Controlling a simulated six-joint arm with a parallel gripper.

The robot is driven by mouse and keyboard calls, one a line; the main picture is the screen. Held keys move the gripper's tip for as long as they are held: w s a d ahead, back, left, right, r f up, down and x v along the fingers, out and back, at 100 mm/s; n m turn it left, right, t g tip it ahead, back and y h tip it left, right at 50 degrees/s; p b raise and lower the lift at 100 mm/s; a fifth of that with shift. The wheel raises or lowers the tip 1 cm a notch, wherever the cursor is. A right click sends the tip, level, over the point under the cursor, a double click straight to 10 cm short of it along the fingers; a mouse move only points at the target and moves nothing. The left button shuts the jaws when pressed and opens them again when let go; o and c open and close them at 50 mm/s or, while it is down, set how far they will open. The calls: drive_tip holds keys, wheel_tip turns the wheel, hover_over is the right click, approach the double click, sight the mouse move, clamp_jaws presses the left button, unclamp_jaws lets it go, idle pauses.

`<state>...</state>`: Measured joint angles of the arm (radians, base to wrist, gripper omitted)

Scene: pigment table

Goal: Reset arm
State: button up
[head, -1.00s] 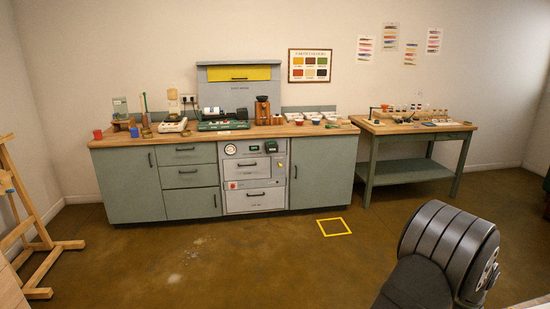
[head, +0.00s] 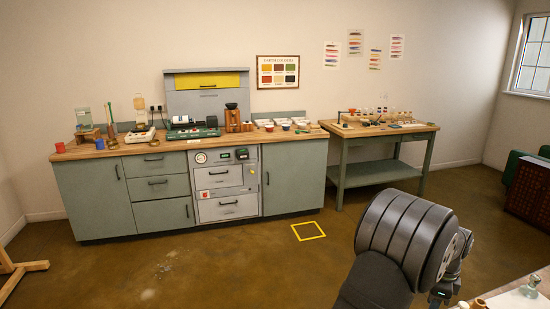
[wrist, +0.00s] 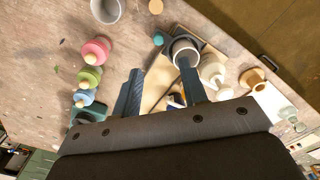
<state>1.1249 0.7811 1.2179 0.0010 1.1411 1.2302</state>
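My gripper (wrist: 160,88) shows in the wrist view with its two dark fingers spread apart. No object is held between them. They hang over a worn, paint-specked tabletop (wrist: 130,50). The tip of the right finger overlaps a white-rimmed dark cup (wrist: 186,47) in the picture; whether they touch I cannot tell. In the head view my arm rises at the lower right, and the fingertips are not clearly visible there.
Pink (wrist: 96,50), green (wrist: 89,78) and blue (wrist: 84,97) stoppered pieces line the left of the wrist view, below a white cup (wrist: 106,10). A long cabinet (head: 180,190) and side table (head: 380,170) stand across open floor with a yellow square (head: 308,231).

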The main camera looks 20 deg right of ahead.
drive_tip(key=f, duration=0.7)
drive_tip(key=s+f, duration=0.1)
drive_tip(key=f, duration=0.3)
drive_tip(key=shift+f, duration=0.2)
drive_tip(key=s, duration=2.1)
drive_tip(key=shift+s+r, duration=0.1)
drive_tip(key=shift+s, duration=0.3)
wheel_tip(320, 180, up, 10)
drive_tip(key=shift+s, duration=0.35)
